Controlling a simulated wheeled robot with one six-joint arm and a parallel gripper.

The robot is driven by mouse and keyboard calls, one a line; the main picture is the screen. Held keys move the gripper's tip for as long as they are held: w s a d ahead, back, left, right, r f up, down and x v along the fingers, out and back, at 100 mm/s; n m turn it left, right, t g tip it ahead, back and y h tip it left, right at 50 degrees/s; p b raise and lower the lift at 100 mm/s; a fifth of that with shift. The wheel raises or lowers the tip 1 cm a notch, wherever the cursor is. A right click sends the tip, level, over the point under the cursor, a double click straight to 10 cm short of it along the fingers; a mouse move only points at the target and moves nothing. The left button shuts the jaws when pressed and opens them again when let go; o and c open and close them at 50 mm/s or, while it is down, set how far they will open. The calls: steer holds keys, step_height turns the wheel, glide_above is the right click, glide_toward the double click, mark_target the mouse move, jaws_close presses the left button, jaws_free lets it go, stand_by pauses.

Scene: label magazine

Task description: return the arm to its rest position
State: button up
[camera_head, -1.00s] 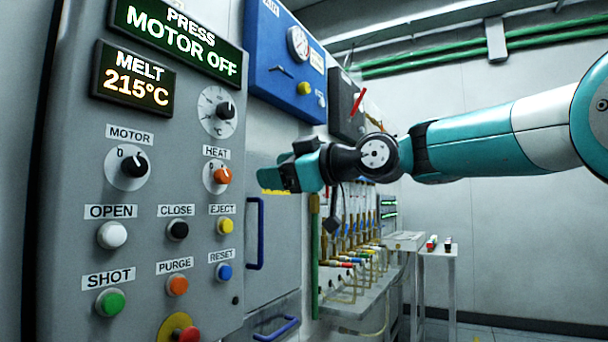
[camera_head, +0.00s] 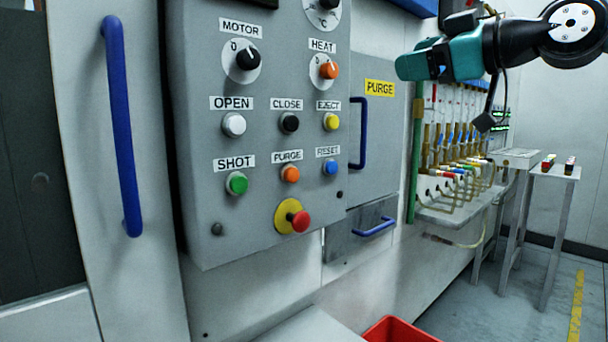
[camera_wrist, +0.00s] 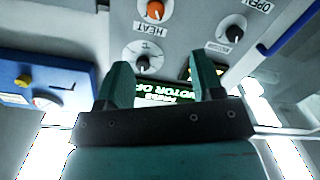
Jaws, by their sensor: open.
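My teal and black arm comes in from the top right of the head view. My gripper (camera_head: 418,64) is up in the air beside the right edge of the grey control panel (camera_head: 215,155), and looks apart from it. In the wrist view my gripper (camera_wrist: 162,80) has its two teal fingers spread with nothing between them. Beyond the fingers that view shows the panel upside down, with the HEAT knob (camera_wrist: 155,10) and part of the green MOTOR OFF display (camera_wrist: 165,96).
A blue door handle (camera_head: 122,125) stands at the left. Blue handles (camera_head: 358,133) and the hose manifold (camera_head: 455,185) are right of the panel. A red bin (camera_head: 398,331) is on the floor. Small stands (camera_head: 553,172) are at the right; floor there looks free.

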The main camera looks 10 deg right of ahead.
steer(key=s+a+f+m+g+h, duration=0.15)
steer(key=s+a+f+g, duration=0.3)
steer(key=f, duration=0.45)
steer(key=s+a+f+m+g, duration=0.25)
steer(key=a+f, duration=0.25)
steer(key=f, duration=0.5)
steer(key=s+f+m+g+h, duration=0.1)
steer(key=s+f+g+h, duration=0.45)
steer(key=s+f, duration=1.05)
step_height(320, 180, up, 19)
steer(key=s+g+y+p, duration=0.1)
steer(key=p, duration=1.6)
steer(key=shift+d+f+p, duration=0.2)
steer(key=shift+p, duration=0.15)
steer(key=shift+g, duration=0.25)
